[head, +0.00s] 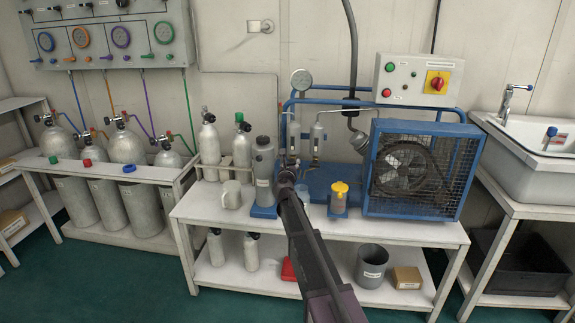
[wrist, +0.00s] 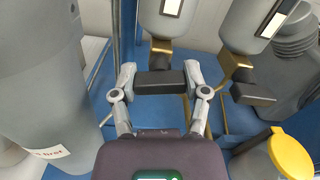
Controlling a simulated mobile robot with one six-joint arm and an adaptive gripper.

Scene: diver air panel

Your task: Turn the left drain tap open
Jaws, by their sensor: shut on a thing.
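In the wrist view, the left drain tap has a dark bar handle (wrist: 160,83) lying crosswise below a brass fitting (wrist: 161,47) under a grey filter bottle (wrist: 172,18). My gripper (wrist: 160,80) has one finger at each end of this handle and is shut on it. The right drain tap (wrist: 252,94) has a similar dark handle, also roughly crosswise, to the right and apart from my fingers. In the head view, my gripper (head: 287,172) is at the compressor's left part, and my arm hides the taps.
A grey cylinder (wrist: 40,90) stands close left of my gripper. A yellow-capped jar (head: 339,197) stands close right. The blue-caged fan (head: 405,168) is further right on the white bench (head: 400,232). A white mug (head: 230,195) stands left.

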